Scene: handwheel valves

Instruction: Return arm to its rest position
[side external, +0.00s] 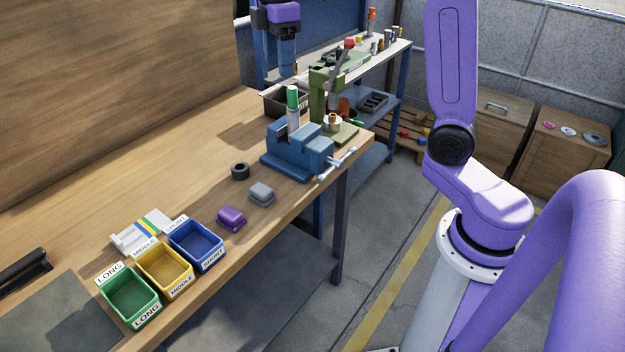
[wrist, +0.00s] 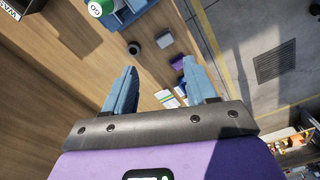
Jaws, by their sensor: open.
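My gripper (side external: 287,66) hangs high above the far part of the workbench in the side view, beyond the vise and clear of the bench top. In the wrist view its two blue fingers (wrist: 159,66) are spread apart with nothing between them. My purple arm rises at the right of the side view. A white cylinder with a green cap (side external: 293,98) stands upright at the blue vise (side external: 301,155). The green cap (wrist: 100,8) and part of the vise (wrist: 140,5) show at the top of the wrist view.
On the wooden bench (side external: 190,150) lie a black ring (side external: 240,171), a grey block (side external: 262,194) and a purple block (side external: 232,218). Green (side external: 131,295), yellow (side external: 165,270) and blue (side external: 197,245) bins stand along the front edge. A green press (side external: 322,95) stands behind the vise.

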